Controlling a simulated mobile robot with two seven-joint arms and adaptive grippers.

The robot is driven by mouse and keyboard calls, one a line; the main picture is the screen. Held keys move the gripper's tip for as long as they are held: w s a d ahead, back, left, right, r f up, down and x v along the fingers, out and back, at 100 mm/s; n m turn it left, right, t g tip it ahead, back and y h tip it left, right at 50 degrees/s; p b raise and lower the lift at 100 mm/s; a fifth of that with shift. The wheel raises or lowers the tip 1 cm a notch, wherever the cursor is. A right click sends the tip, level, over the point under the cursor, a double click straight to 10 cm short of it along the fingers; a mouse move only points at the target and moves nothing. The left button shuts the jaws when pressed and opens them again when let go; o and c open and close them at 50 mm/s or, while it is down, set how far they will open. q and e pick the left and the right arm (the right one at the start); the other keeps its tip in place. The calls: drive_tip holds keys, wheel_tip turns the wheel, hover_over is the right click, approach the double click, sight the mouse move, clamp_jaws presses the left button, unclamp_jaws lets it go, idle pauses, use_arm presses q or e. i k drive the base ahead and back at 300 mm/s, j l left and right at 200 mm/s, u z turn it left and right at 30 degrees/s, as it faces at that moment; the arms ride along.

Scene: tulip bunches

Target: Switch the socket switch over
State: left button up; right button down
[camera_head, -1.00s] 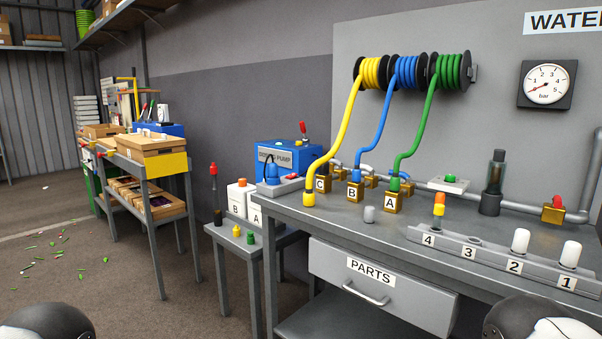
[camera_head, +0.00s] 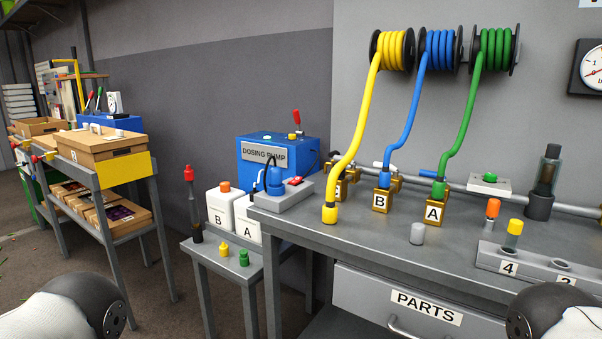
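The socket (camera_head: 283,200) is a grey box on the left end of the grey workbench (camera_head: 330,243). A blue plug (camera_head: 275,179) with a dark cable stands in it. The red socket switch (camera_head: 294,181) is on its top, right of the plug. It is too small to tell which way the switch is tipped. The blue dosing pump (camera_head: 262,145) stands behind the socket. Only rounded parts of my arms show at the bottom left and bottom right corners. Neither gripper is in view, and nothing of mine touches the socket.
A low side table (camera_head: 217,262) left of the workbench holds white canisters A (camera_head: 245,214) and B (camera_head: 219,203) and small bottles. The yellow hose (camera_head: 352,140) hangs down to the bench right of the socket. Blue and green hoses hang farther right. A shelf rack (camera_head: 124,205) stands left.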

sight(296, 179)
drive_tip(key=i+j+z, duration=0.1)
drive_tip(key=j, duration=0.25)
drive_tip(key=i+j+z, duration=0.15)
drive_tip(key=i+j, duration=0.15)
drive_tip(key=i+j+z, duration=0.1)
drive_tip(key=j, duration=0.35)
drive_tip(key=i+l, duration=0.05)
drive_tip(key=i, duration=0.05)
